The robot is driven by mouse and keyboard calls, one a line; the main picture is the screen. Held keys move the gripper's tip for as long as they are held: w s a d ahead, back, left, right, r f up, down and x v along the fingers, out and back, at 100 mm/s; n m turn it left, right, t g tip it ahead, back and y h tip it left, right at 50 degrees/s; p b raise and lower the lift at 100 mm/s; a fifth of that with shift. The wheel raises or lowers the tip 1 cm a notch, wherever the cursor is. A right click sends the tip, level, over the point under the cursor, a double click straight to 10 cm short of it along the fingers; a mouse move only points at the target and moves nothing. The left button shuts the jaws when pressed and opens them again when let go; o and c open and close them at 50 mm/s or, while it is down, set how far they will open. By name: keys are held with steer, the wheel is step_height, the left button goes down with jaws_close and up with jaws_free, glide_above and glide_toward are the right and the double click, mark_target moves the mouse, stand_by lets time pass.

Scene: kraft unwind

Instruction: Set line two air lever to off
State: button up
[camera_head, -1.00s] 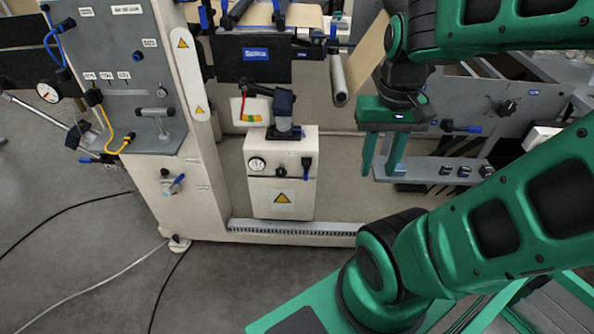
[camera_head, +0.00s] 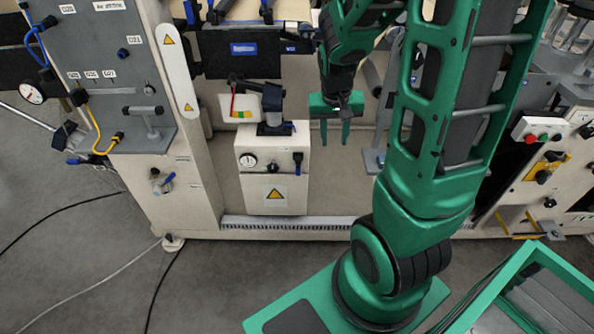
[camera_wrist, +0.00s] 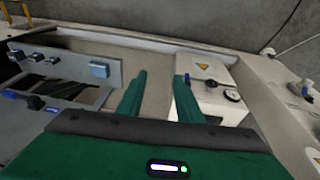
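I cannot read which lever belongs to line two. A small blue-tipped lever (camera_head: 298,160) hangs down on the right of the white box's front face. In the wrist view a blue piece (camera_wrist: 187,79) on the box shows beside my right-hand finger.
The white box (camera_head: 262,196) carries a round gauge (camera_head: 248,160), a black knob and a warning sign. A grey labelled panel (camera_head: 120,75) stands at left with a yellow hose (camera_head: 97,135). A grey bracket with knobs (camera_wrist: 75,68) lies left in the wrist view. Floor in front is clear except cables.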

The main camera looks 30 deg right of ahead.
steer(key=w+f, duration=0.8)
steer(key=t, duration=0.2)
glide_toward(298, 169)
steer(key=shift+x, duration=5.2)
steer(key=shift+w, duration=0.1)
jaws_close()
